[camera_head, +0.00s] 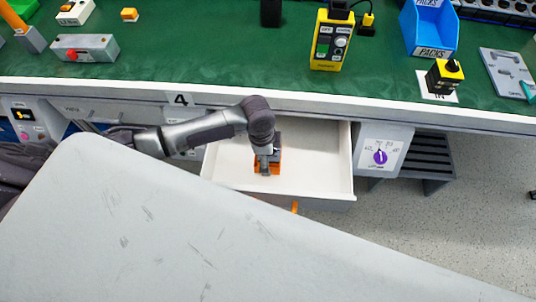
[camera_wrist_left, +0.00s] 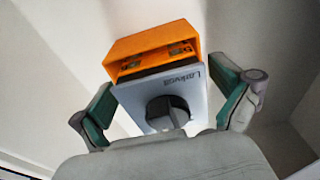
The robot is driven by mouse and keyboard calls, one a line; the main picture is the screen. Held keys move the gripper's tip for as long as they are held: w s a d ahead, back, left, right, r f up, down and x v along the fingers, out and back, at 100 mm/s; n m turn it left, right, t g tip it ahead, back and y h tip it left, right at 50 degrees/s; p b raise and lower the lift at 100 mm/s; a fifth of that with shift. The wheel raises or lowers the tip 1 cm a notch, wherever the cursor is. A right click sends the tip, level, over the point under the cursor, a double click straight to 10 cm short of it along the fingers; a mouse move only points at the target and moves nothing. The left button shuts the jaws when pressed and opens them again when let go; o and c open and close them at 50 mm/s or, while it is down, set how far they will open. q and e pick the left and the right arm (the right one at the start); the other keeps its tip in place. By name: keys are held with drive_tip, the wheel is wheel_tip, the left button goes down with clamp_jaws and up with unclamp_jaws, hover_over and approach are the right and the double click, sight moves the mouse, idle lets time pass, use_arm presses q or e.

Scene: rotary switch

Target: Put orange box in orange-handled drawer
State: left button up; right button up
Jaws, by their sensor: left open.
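The orange box (camera_head: 277,167) is inside the open white drawer (camera_head: 225,170), near its middle, partly covered by my left gripper (camera_head: 267,160). In the left wrist view the orange box (camera_wrist_left: 150,46) has a grey front with lettering and a black knob. My left gripper (camera_wrist_left: 168,112) is open, with one green-padded finger on each side of the box and gaps visible. The box appears to rest in the drawer, though its underside is hidden. The drawer's orange handle (camera_head: 295,207) shows at its front. My right gripper is not in view.
The green-topped bench (camera_head: 220,60) runs above the drawer. A yellow switch box (camera_head: 331,40), a blue bin (camera_head: 429,28) and a yellow-black switch (camera_head: 445,74) stand on it. A panel with a purple knob (camera_head: 380,156) is right of the drawer.

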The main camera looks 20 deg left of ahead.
use_arm(q)
drive_tip(key=r, duration=0.4)
drive_tip(key=a+r+p, duration=0.1)
drive_tip(key=r, duration=0.7)
drive_tip(key=shift+s+a, duration=0.2)
